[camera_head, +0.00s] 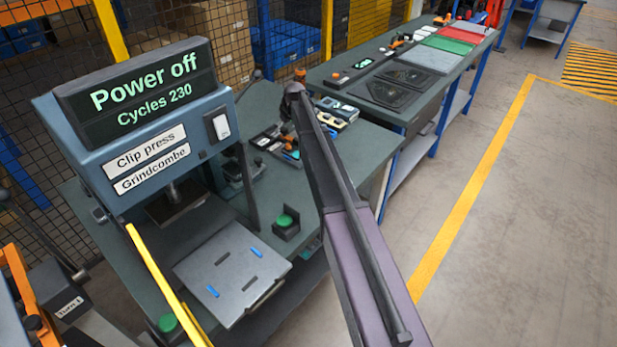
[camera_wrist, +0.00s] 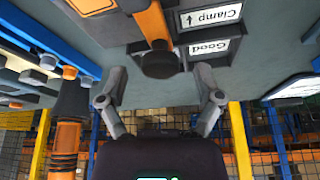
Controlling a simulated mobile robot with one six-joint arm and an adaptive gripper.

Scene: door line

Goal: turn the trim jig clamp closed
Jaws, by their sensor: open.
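In the wrist view, an orange clamp lever (camera_wrist: 149,22) with a dark round knob (camera_wrist: 159,61) shows beside an upside-down label reading "Clamp" (camera_wrist: 211,15) with an arrow. I take this lever to be the trim jig clamp; no label naming the jig is readable. My gripper (camera_wrist: 159,99) is open and empty. Its two fingers stand apart, left and right of the knob in the picture, with no visible contact.
A clip press (camera_head: 150,135) showing "Power off" stands at left with a grey plate (camera_head: 232,272) before it. A green button (camera_head: 286,222) is beside it. Another bench (camera_head: 440,97) with trays stands behind. A mesh fence (camera_head: 75,65) runs behind the benches. Floor at right is clear.

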